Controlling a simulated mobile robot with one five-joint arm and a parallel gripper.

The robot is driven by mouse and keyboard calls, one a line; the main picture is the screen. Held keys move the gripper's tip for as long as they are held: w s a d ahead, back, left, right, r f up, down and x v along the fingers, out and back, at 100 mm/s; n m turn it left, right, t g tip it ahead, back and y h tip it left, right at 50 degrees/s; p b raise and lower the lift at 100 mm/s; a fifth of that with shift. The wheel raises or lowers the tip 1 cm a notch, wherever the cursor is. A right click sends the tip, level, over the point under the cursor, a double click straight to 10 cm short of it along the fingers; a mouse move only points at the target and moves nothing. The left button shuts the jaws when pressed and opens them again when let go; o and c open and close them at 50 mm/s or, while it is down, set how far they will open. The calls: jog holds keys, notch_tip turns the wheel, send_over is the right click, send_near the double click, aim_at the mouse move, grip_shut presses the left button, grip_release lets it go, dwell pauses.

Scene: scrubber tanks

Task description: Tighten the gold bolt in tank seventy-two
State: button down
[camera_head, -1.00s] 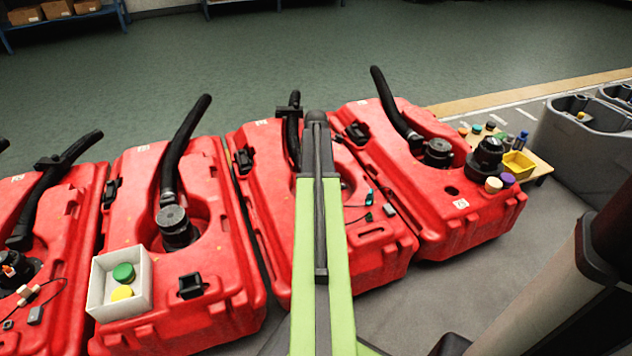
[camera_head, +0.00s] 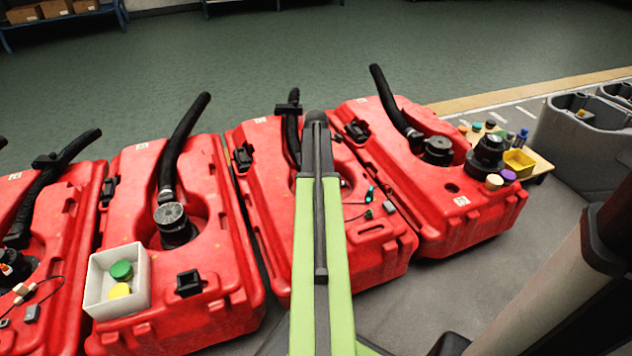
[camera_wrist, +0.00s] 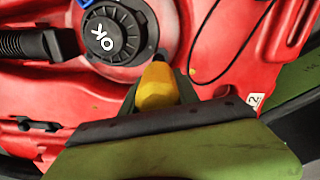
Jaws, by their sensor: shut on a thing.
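In the wrist view my gripper (camera_wrist: 158,92) is shut on a gold-yellow piece (camera_wrist: 155,88), which by its colour is the gold bolt. Its far end lies close to the rim of a black round cap (camera_wrist: 108,32) marked OK, on a red tank (camera_wrist: 60,85). The jaws hide its sides, and I cannot tell how deep it sits. A white label (camera_wrist: 255,101) at the right shows a 2; the rest is not readable. In the head view my green arm covers part of a middle red tank (camera_head: 262,190), and my gripper is hidden.
A black hose (camera_wrist: 25,44) meets the cap from the left, and a thin black cable (camera_wrist: 205,40) loops on the right. In the head view, more red tanks (camera_head: 140,215) flank the middle one. A white box (camera_head: 138,292) with green and yellow caps stands on one. Grey tanks (camera_head: 590,130) stand far right.

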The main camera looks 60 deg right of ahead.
jog(key=shift+f+b, duration=0.3)
jog(key=shift+b, duration=0.05)
dwell(0.3)
jog(key=shift+f+b, duration=0.3)
jog(key=shift+f+b, duration=0.6)
jog(key=shift+b, duration=0.05)
dwell(2.5)
jog(key=shift+r, duration=0.1)
notch_tip(320, 180, up, 5)
jog(key=p, duration=0.5)
dwell(0.3)
